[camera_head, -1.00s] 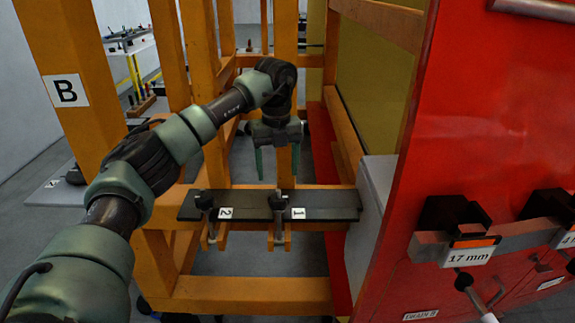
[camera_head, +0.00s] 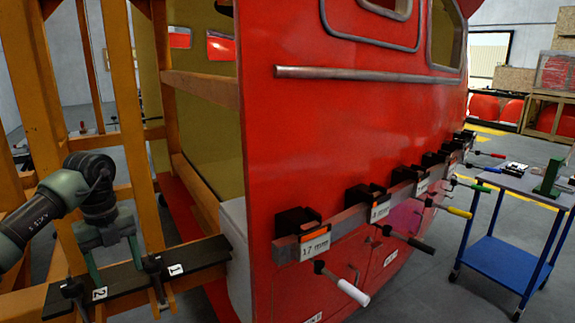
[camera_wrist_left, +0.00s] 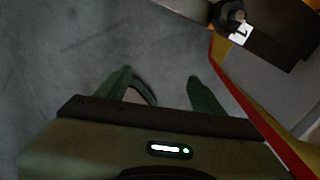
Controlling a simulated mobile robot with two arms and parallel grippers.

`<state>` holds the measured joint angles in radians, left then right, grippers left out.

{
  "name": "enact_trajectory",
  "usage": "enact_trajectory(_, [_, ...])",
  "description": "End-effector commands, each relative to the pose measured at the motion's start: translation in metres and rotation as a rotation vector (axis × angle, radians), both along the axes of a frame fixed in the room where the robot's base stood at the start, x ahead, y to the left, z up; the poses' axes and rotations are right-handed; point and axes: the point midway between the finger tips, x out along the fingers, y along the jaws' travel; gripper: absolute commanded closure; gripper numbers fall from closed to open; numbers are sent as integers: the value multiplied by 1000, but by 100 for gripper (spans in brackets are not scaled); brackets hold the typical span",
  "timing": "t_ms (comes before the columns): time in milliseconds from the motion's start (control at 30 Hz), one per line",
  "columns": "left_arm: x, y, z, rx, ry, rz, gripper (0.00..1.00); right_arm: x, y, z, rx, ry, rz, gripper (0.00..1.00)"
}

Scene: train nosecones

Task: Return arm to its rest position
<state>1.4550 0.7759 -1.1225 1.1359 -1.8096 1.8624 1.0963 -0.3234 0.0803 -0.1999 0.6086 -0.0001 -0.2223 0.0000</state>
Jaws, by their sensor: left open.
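My left arm (camera_head: 40,218) comes in at the left edge of the head view. My left gripper (camera_head: 114,258) points down over the black shelf with labels 1 and 2. Its two green fingers are apart with nothing between them. In the left wrist view the open fingers (camera_wrist_left: 163,95) show over bare grey floor, with the shelf's black edge and a label at the upper right. My right gripper is in neither view.
The black shelf (camera_head: 128,281) holds dark upright tools on the orange wooden frame (camera_head: 122,100). The red nosecone (camera_head: 290,130) fills the middle, with a rail of black holders and tools. A blue trolley (camera_head: 497,262) stands at the right on open floor.

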Motion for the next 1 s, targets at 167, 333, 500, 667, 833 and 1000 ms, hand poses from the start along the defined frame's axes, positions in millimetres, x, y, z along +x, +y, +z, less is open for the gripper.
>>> enact_trajectory(167, [3,-13,-13,-47,0,-25,32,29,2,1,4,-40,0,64])
enact_trajectory(333, [8,-35,-31,-129,-7,-63,32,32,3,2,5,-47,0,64])
enact_trajectory(500, [14,-68,-56,-252,-18,-107,32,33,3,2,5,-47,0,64])
enact_trajectory(667, [19,-114,-89,-433,-42,-145,32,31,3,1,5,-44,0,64])
enact_trajectory(833, [24,-187,-138,-748,-101,-126,32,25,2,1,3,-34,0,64])
enact_trajectory(1000, [33,-253,-209,-1175,-258,170,32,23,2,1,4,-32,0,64])
